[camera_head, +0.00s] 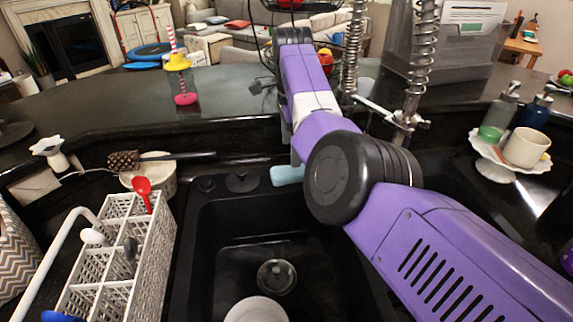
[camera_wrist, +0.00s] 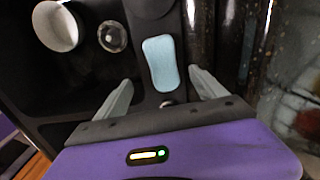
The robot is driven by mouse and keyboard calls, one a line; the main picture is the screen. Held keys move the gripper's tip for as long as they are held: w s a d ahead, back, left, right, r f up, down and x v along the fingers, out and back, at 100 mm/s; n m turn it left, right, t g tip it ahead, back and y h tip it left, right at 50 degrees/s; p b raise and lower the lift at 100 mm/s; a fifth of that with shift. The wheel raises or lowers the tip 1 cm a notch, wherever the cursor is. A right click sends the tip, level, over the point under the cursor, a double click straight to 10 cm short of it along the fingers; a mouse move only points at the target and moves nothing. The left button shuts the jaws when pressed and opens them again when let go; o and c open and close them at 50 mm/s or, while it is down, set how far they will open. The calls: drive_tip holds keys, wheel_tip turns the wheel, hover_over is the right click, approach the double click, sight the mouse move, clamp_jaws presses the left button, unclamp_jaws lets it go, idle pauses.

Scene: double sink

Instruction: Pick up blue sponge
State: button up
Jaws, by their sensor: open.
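The blue sponge (camera_head: 287,175) is a light blue, rounded block. It lies on the black sink's back ledge, partly hidden by my arm in the head view. In the wrist view the sponge (camera_wrist: 161,63) lies just ahead of my gripper (camera_wrist: 157,88), lined up with the gap between the two grey fingers. The fingers are spread wide apart, with nothing held between them. In the head view my arm hides the fingers.
The black sink basin (camera_head: 215,245) holds a white bowl (camera_head: 257,309) and a drain (camera_head: 276,276). A white utensil rack (camera_head: 150,245) stands at left. A coiled steel faucet (camera_head: 420,70) rises behind my arm. A cup (camera_head: 526,148) and soap bottles (camera_head: 499,112) stand at right.

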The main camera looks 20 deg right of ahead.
sight(292, 171)
drive_tip(key=shift+d+f+p, duration=0.15)
drive_tip(key=shift+f+p, duration=0.4)
drive_tip(key=shift+f, duration=3.2)
drive_tip(key=c, duration=1.4)
